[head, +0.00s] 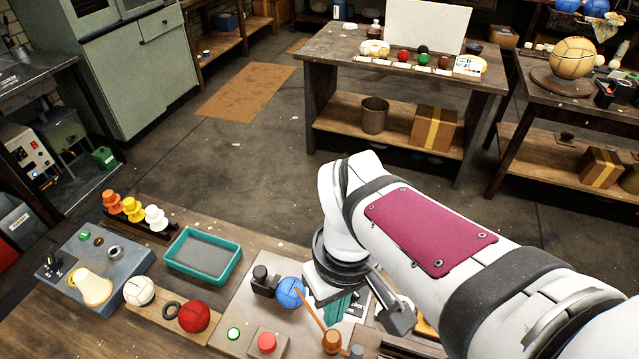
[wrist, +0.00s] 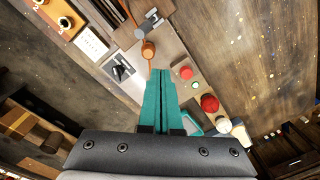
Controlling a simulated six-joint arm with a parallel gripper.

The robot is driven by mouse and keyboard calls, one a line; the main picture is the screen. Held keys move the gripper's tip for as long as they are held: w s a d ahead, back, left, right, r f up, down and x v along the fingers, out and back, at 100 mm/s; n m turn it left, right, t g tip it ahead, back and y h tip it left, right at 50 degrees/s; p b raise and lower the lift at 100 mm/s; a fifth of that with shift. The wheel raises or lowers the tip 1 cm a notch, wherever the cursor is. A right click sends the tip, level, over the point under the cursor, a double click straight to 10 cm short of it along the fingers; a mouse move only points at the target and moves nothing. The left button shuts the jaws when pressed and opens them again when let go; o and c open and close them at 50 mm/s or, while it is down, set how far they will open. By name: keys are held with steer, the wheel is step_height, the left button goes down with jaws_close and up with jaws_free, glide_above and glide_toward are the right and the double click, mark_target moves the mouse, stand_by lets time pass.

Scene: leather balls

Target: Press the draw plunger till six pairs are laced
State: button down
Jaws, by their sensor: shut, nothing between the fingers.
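A red round-topped plunger (head: 267,343) stands on a light plate at the bottom; it also shows in the wrist view (wrist: 186,72). A blue ball (head: 290,292) rests against a black holder (head: 263,281). An orange thread runs from the ball to an orange-brown knob (head: 331,341), which shows in the wrist view (wrist: 148,50) beyond the fingertips. My gripper (wrist: 154,72) has teal fingers shut together with nothing between them. In the head view its fingers are beside the blue ball, partly hidden by my wrist. The number of laced pairs cannot be read.
A green button (head: 233,333) is left of the plunger. A red ball (head: 194,316), black ring (head: 172,311) and white ball (head: 139,291) sit on a wooden strip. A teal tray (head: 202,255) is empty. Thread spools (head: 133,208) stand behind the grey box (head: 60,268).

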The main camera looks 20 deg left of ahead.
mark_target(267, 342)
steer(key=s+a+f+n, duration=0.2)
steer(key=a+n, duration=0.6)
steer(key=a, duration=0.4)
step_height(267, 342, down, 14)
steer(key=shift+d+f, duration=0.1)
steer(key=shift+f, duration=0.85)
steer(key=shift+r, duration=0.1)
